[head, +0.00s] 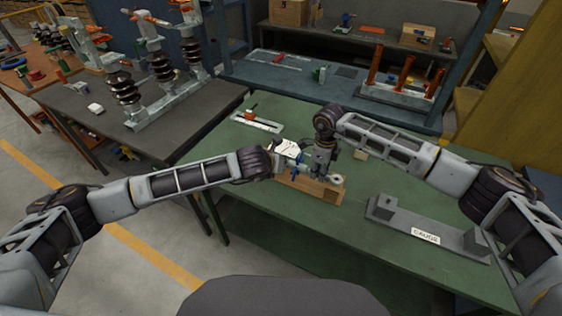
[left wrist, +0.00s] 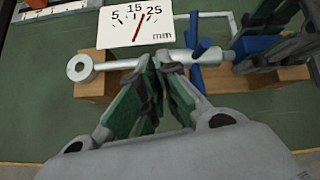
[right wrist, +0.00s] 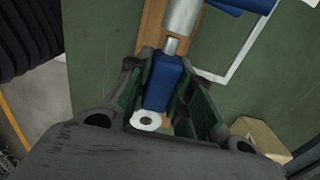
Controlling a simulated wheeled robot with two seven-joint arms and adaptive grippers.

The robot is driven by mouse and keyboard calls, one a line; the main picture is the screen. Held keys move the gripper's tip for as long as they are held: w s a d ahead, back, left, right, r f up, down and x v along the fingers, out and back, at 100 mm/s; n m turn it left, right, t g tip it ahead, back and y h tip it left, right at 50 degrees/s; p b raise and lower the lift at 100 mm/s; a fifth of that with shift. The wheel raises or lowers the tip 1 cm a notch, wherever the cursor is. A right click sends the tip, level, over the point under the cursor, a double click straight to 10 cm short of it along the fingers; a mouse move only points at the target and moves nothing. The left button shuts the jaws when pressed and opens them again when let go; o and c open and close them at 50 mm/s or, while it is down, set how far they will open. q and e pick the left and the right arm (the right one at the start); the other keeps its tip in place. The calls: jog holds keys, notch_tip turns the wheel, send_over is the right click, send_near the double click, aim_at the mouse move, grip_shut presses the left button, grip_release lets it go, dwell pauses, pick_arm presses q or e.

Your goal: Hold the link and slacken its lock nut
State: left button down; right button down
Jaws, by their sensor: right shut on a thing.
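The link lies along a wooden stand (head: 330,193) on the green table. In the left wrist view the link's thin rod runs from a ring end (left wrist: 80,68) to a pale cylinder with a blue winged nut (left wrist: 196,52). In the right wrist view the link's other end has a blue block (right wrist: 162,84) and a ring (right wrist: 147,120). My right gripper (right wrist: 160,70) is shut on the blue block, one finger on each side. My left gripper (left wrist: 161,70) has its fingertips close together by the rod, left of the nut; whether they touch it is unclear.
A white scale card (left wrist: 135,26) marked in mm stands behind the link, close to my left gripper. A grey gauge (head: 425,236) lies at the right on the table. A small tan block (right wrist: 262,136) sits beside my right gripper. A tray (head: 258,122) lies toward the back.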

pick_arm(q)
jog(key=shift+a+f, duration=0.2)
jog(key=shift+f, duration=0.05)
pick_arm(e)
jog(key=shift+d, duration=0.1)
pick_arm(q)
jog(key=c, duration=1.7)
grip_release()
jog(key=shift+o, duration=0.2)
jog(key=shift+s+a+r, duration=0.15)
jog(key=shift+s+r, duration=0.3)
jog(key=shift+r, duration=0.05)
pick_arm(e)
jog(key=shift+w+d, duration=0.1)
jog(key=shift+w, duration=0.05)
pick_arm(q)
jog(key=shift+o, duration=0.7)
jog(key=v, duration=1.1)
pick_arm(e)
jog(key=shift+a, duration=0.3)
pick_arm(q)
jog(key=shift+w+d+r, duration=0.1)
jog(key=shift+d, duration=0.15)
pick_arm(e)
jog(key=c, duration=1.2)
grip_release()
jog(key=shift+o, duration=0.2)
jog(key=shift+d+r, duration=0.1)
notch_tip(320, 180, up, 12)
